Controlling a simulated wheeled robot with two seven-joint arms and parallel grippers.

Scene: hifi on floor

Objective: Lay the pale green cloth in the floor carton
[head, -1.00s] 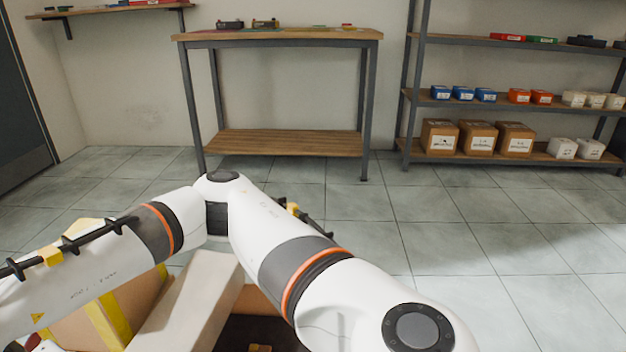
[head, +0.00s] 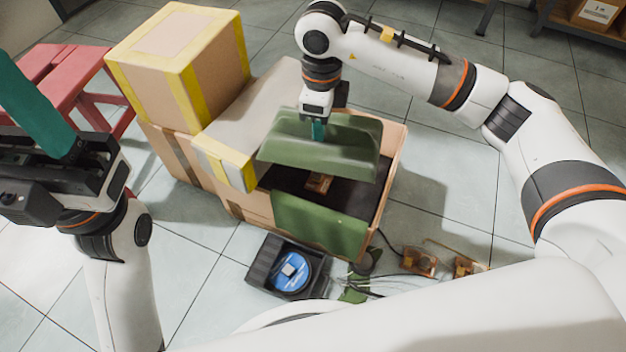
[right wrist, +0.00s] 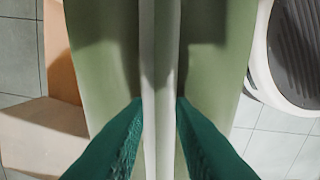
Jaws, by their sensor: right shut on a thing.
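The pale green cloth (head: 330,147) hangs from my right gripper (head: 319,128) as a wide folded sheet above the open floor carton (head: 397,160). The right gripper is shut on its upper middle. In the right wrist view, the two teal fingers (right wrist: 160,105) pinch a fold of the cloth (right wrist: 100,70). A darker green piece (head: 318,225) lies over the carton's front wall; I cannot tell whether it joins the held cloth. My left gripper (head: 35,105) is at the left, away from the carton, with one teal finger clearly showing; its opening is unclear.
Inside the dark carton lies a small brown item (head: 318,184). A black tray (head: 262,270), cables and small boards (head: 420,261) lie in front. A red stool (head: 75,85) stands left.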

